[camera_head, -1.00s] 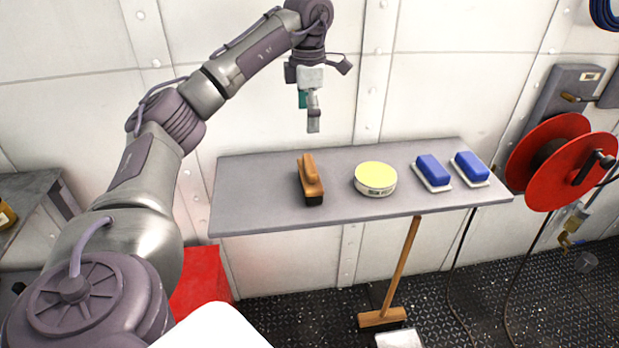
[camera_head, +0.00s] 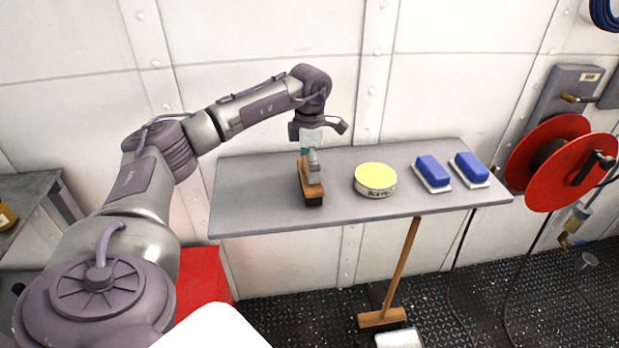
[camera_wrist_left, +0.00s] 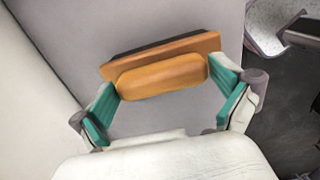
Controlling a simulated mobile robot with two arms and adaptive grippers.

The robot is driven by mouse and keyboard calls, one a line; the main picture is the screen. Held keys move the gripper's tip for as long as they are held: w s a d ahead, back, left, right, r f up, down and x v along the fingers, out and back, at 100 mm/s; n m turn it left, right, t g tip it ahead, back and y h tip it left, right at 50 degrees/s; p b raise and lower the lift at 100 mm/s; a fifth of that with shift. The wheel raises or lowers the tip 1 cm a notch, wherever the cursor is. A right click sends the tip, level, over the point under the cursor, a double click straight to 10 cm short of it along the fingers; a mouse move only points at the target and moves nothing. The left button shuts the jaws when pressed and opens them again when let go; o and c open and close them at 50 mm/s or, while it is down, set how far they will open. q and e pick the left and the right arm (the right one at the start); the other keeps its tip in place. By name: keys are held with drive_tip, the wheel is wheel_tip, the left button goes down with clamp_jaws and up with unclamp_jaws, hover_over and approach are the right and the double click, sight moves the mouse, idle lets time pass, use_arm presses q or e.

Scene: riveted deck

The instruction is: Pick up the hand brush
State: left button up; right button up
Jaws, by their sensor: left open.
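The hand brush (camera_head: 311,190) lies on the left part of the grey shelf (camera_head: 250,192), with a wooden body and dark bristles underneath. My left gripper (camera_head: 310,160) is right above it and hides part of its handle. In the left wrist view the brush's rounded wooden handle (camera_wrist_left: 163,76) lies across the space between the tips of my open left gripper (camera_wrist_left: 164,103). The teal pads stand at either end of the handle; I cannot tell whether they touch it. My right gripper is not in view.
A round tin (camera_head: 375,181) with a yellow top stands just right of the brush. Two blue-backed pads (camera_head: 433,172) (camera_head: 470,168) lie further right. A red hose reel (camera_head: 562,162) is beyond the shelf's right end. A broom (camera_head: 400,270) leans below the shelf's front edge.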

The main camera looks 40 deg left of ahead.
use_arm(q)
drive_tip(key=c, duration=0.9)
drive_tip(key=shift+r, duration=0.5)
wheel_tip(320, 180, up, 3)
drive_tip(key=shift+w+f, duration=0.1)
drive_tip(key=w+d+r+b, duration=0.1)
drive_tip(key=d+r, duration=0.6)
drive_tip(key=d, duration=0.4)
drive_tip(key=shift+w+d, duration=0.2)
drive_tip(key=shift+d, duration=0.1)
drive_tip(key=shift+r, duration=0.1)
